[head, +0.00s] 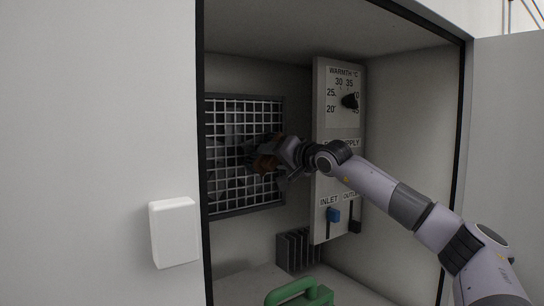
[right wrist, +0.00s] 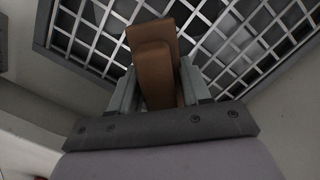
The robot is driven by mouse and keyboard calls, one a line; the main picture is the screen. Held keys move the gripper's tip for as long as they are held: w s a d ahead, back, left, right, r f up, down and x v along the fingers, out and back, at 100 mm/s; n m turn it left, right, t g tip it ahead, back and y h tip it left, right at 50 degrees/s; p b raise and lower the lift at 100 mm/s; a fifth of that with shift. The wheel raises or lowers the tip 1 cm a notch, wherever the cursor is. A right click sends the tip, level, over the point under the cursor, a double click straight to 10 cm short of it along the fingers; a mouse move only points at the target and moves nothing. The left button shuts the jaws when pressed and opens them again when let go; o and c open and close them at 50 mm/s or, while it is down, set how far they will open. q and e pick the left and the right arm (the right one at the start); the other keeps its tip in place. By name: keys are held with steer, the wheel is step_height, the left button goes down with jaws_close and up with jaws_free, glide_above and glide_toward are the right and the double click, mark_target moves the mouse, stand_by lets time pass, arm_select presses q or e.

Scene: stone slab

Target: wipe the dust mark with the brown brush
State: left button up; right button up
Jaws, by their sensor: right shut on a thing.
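The brown brush (head: 265,163) is held in front of the wall grille (head: 220,201) inside the cabinet. My right gripper (head: 262,158) reaches in from the right and is shut on the brush. In the right wrist view the brush (right wrist: 155,72) stands up between the two grey fingers, with the grille bars (right wrist: 95,30) behind it. I cannot tell whether the brush touches the grille. A hazy paler grey patch shows on the grille up and left of the gripper; I cannot tell for certain that it is the dust mark. My left gripper is out of view.
A finned grey block (head: 297,250) and a green handled thing (head: 300,292) sit below. A white box (head: 174,232) is on the outer left wall.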

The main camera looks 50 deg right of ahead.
steer(key=shift+s+f+b, duration=0.15)
steer(key=shift+f+b, duration=0.1)
steer(key=shift+b, duration=0.05)
steer(key=b+v, duration=0.4)
steer(key=v, duration=0.1)
steer(key=shift+s+a, duration=0.15)
steer(key=shift+a, duration=0.15)
steer(key=b+v, duration=0.2)
steer(key=shift+s+f+b, duration=0.2)
steer(key=shift+f+b, duration=0.05)
steer(key=shift+b, duration=0.15)
steer(key=shift+s+a+r, duration=0.15)
steer(key=shift+s+a, duration=0.05)
steer(key=shift+s, duration=0.1)
